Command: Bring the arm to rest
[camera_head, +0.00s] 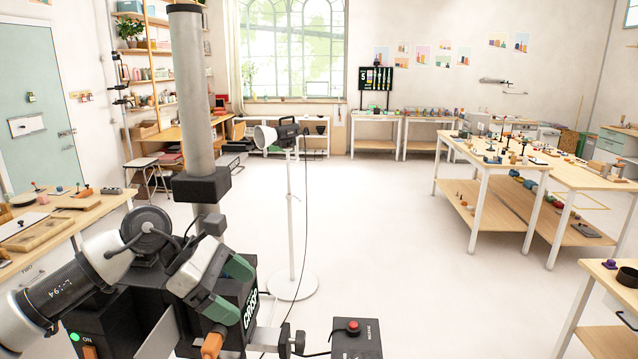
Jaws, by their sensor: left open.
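My left arm comes in from the lower left and is folded in close in front of my column. My left gripper (238,292) is at the lower left of the head view, with two green-padded fingers spread apart. I see nothing between the fingers. They are in front of a black box with white lettering, which is partly covered by the arm. My right gripper is not in view.
A wooden workbench (95,213) with small items stands at the left. A white lamp stand (291,215) rises from a round base ahead. Tables with props (505,165) stand at the right, with another table corner (600,275) nearer. The middle floor (370,215) is clear.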

